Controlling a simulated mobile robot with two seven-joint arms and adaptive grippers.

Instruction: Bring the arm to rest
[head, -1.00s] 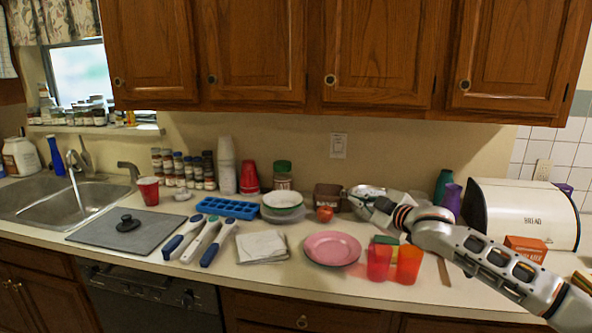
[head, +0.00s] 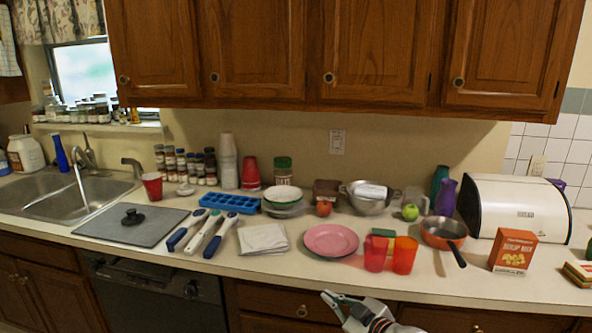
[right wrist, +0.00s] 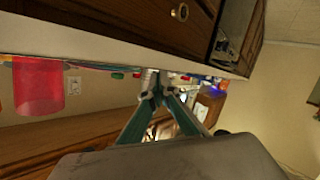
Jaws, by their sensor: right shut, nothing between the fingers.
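My right gripper (head: 340,308) is low at the bottom of the head view, in front of the cabinet drawers and below the counter's front edge. In the right wrist view its fingers (right wrist: 158,88) come together at the tips, with nothing held between them. Part of my right arm shows beside it at the bottom edge of the head view. My left gripper is not in view.
The counter (head: 300,268) is above the gripper. Two orange-red cups (head: 404,256) stand close to its front edge, beside a pink plate (head: 330,240). A pan (head: 440,233) and an orange box (head: 513,251) stand to the right.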

